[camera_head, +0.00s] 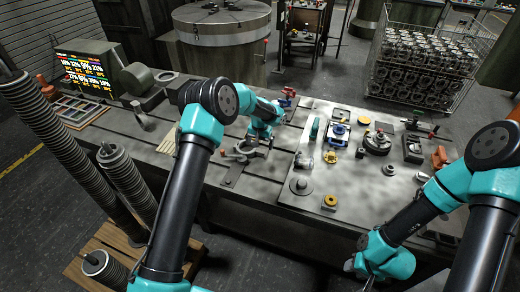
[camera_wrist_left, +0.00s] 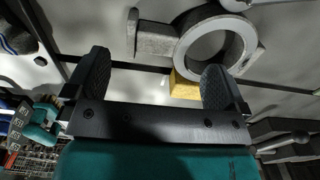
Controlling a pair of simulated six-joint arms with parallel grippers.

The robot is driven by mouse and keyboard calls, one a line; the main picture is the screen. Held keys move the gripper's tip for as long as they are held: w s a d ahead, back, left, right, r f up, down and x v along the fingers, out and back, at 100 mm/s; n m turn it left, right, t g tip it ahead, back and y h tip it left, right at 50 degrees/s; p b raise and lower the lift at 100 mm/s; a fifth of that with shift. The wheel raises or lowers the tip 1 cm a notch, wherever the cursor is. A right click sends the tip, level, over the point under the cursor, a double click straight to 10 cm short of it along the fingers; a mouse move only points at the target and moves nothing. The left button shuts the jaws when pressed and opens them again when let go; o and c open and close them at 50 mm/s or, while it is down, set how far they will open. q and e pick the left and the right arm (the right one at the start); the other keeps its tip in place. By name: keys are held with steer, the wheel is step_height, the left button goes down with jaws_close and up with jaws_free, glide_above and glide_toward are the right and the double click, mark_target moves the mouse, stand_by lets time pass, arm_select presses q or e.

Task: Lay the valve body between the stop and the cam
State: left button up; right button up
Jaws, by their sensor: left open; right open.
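A grey casting with a round ring and a square stub, apparently the valve body (camera_wrist_left: 158,38), lies ahead of my left gripper in the left wrist view. My left gripper (camera_wrist_left: 155,85) is open with nothing between its fingers; the ring is beyond the fingertips. In the head view my left gripper (camera_head: 246,150) is low over the middle of the bench, partly covering grey metal parts there. My right gripper (camera_head: 350,264) is open in front of the bench's front edge, at the lower right. I cannot tell for certain which parts are the stop and the cam.
A light metal plate (camera_head: 275,187) on the bench (camera_head: 205,185) carries a blue fixture (camera_head: 338,133), a round dark fixture (camera_head: 376,141), a grey disc (camera_head: 301,186) and yellow pieces (camera_head: 330,200). A display (camera_head: 82,72) stands at left. A wire basket (camera_head: 425,60) of castings stands behind.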

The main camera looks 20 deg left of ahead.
arm_select(q)
step_height(320, 180, up, 12)
steer(key=shift+r, duration=0.2)
stand_by(0.7)
steer(key=s+d+f+g+h, duration=0.1)
steer(key=s+d+f, duration=0.1)
steer(key=s+f, duration=0.2)
steer(key=s+d+f+g+h, duration=0.1)
steer(key=s+f, duration=0.4)
steer(key=s, duration=0.6)
steer(key=s+d+f+g+h, duration=0.1)
steer(key=s+d+f, duration=0.3)
steer(key=s, duration=0.4)
steer(key=shift+s+f+g, duration=0.15)
steer(key=shift+f+g, duration=0.45)
steer(key=shift+g, duration=0.1)
steer(key=s+a+f+n+t, duration=0.1)
steer(key=s+a+f, duration=0.3)
steer(key=s, duration=0.4)
steer(key=s+a+f+n+t, duration=0.1)
steer(key=s+a+f+t, duration=0.2)
steer(key=s, duration=0.5)
step_height(320, 180, down, 2)
steer(key=shift+s+a+n+t+h, duration=0.35)
steer(key=shift+n+t+h, duration=0.05)
steer(key=shift+t, duration=0.2)
